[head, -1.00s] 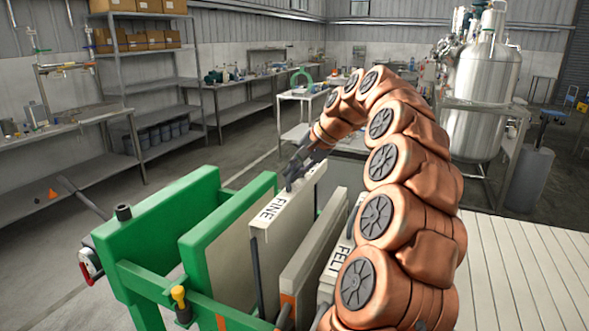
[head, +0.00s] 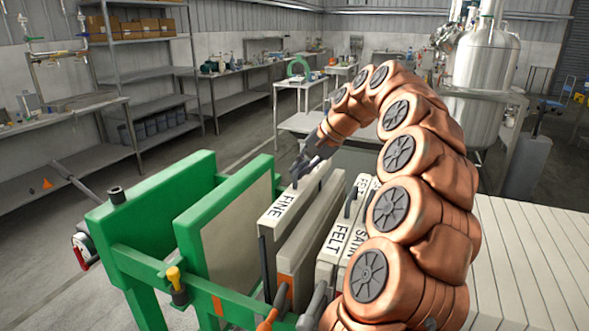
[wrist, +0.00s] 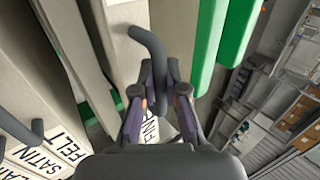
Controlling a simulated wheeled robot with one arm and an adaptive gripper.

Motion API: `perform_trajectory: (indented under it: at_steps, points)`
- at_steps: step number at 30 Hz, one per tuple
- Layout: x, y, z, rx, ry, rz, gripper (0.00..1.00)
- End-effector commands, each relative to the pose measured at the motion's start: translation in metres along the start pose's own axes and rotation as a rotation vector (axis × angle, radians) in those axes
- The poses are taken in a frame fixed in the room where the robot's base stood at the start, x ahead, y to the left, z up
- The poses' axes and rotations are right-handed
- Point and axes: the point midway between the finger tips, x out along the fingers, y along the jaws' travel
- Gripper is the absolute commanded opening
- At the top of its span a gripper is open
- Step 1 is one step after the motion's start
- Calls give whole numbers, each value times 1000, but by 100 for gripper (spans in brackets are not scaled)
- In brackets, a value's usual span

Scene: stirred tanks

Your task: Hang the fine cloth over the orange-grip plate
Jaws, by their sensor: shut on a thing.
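The fine cloth (head: 287,206) is a pale beige panel labelled FINE, upright in the middle of the head view. My gripper (head: 298,172) is shut on the dark handle at its top; the wrist view shows my fingers (wrist: 160,88) closed around this bent bar. The orange-grip plate (head: 310,240) is a brownish panel just right of the cloth, with an orange patch at its near end. An orange grip (head: 267,320) shows at the bottom edge. The cloth stands very close to the plate; I cannot tell whether they touch or whether it straddles the plate.
A green press frame (head: 150,235) with a green-edged plate (head: 235,215) stands to the left, with a gap before the cloth. Panels labelled FELT (head: 330,245) and SATIN (head: 355,240) stand close on the right, partly behind my arm.

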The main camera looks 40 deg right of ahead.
Motion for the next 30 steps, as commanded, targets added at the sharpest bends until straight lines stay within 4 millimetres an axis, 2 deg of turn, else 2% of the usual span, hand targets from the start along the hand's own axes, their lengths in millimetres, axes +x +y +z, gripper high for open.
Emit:
perform_trajectory:
  at_steps: [21, 30]
  points:
    - [-29, 42, 0, 0, 2, 0, 0]
    - [-10, 54, 0, -1, 1, 0, 0]
